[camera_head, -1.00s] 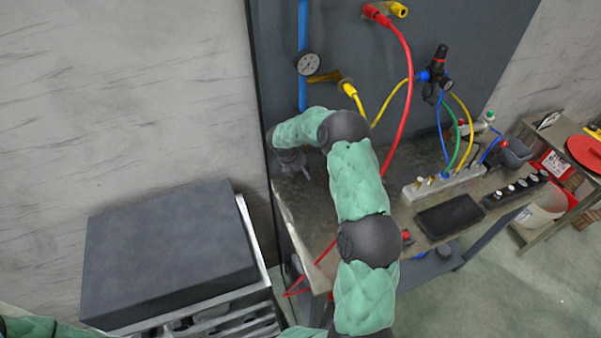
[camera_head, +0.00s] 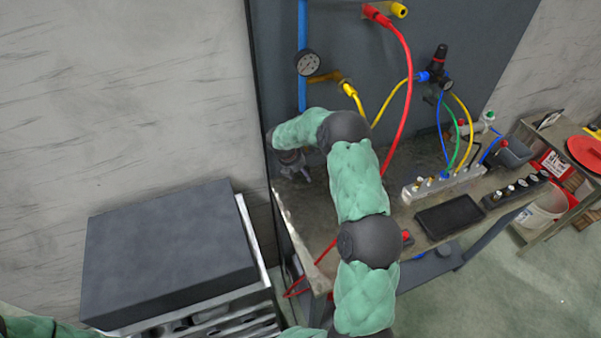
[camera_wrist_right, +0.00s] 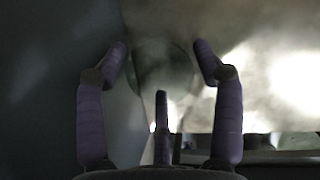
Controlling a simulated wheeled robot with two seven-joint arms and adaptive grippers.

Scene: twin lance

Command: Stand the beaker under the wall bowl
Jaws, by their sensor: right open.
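My right gripper (camera_head: 293,168) is at the left end of the metal bench, close to the dark back panel. In the right wrist view its purple fingers (camera_wrist_right: 160,72) are spread open. A pale, see-through rounded shape (camera_wrist_right: 165,62), which may be the beaker, shows between the fingertips; I cannot tell whether they touch it. In the head view I cannot make out the beaker near the gripper. No wall bowl is clearly recognisable; a regulator (camera_head: 437,70) with a black body hangs on the panel. My left gripper is out of view.
A pressure gauge (camera_head: 307,63) and blue pipe are on the panel above my right gripper. A red hose (camera_head: 405,90) hangs across it. A manifold block (camera_head: 443,184) and black tray (camera_head: 450,215) occupy the bench's right. A dark-topped cabinet (camera_head: 170,250) stands left.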

